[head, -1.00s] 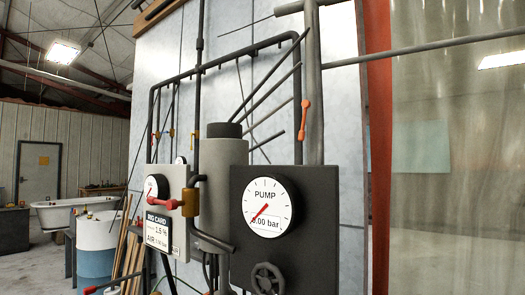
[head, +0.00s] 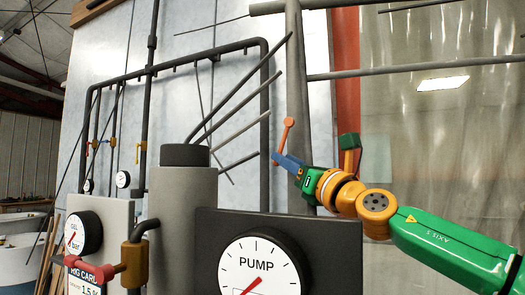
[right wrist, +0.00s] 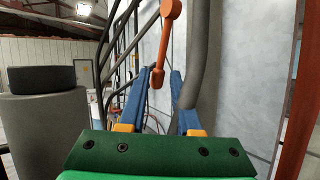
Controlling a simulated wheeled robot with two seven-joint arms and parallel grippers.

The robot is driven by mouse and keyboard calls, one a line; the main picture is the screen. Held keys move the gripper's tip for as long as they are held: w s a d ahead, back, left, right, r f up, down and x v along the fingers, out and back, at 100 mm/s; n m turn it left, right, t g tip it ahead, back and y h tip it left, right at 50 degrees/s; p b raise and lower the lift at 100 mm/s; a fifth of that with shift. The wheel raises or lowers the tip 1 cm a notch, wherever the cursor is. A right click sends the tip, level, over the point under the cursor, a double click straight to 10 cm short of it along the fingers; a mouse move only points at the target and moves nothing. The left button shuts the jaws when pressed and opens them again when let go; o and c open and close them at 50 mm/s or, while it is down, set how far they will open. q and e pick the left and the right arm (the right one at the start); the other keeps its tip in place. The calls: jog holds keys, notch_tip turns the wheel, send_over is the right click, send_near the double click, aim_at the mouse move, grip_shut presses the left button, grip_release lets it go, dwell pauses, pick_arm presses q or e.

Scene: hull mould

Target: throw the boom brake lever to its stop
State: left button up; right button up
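The orange lever (head: 284,138) is on the grey upright post, its rounded head at the top and its arm hanging down with a slight slant. It also shows in the right wrist view (right wrist: 164,42). My right gripper (head: 276,157) is at the lever's lower end. In the right wrist view its two blue fingers (right wrist: 160,72) are apart, with the lever's lower end between them in the picture. I cannot tell whether either finger touches it. My left gripper is not in view.
The grey post (head: 297,60) and dark pipe frame (head: 265,90) stand close by the lever. The pump gauge panel (head: 335,240) and a grey cylinder (head: 180,220) stand in front, lower left. A red valve handle (head: 90,269) is at far left. A translucent curtain (head: 440,150) hangs at right.

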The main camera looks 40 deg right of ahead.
jog(key=p+x, duration=0.2)
jog(key=x, duration=0.1)
jog(key=p+x, duration=0.1)
jog(key=shift+w+a+r, duration=0.1)
jog(key=shift+a+r, duration=0.1)
jog(key=shift+r, duration=0.2)
jog(key=shift+w+d+f, duration=0.1)
jog(key=shift+w+d, duration=0.2)
jog(key=shift+w, duration=0.15)
jog(key=shift+o, duration=0.3)
jog(key=c, duration=0.4)
jog(key=shift+a, duration=0.1)
grip_shut()
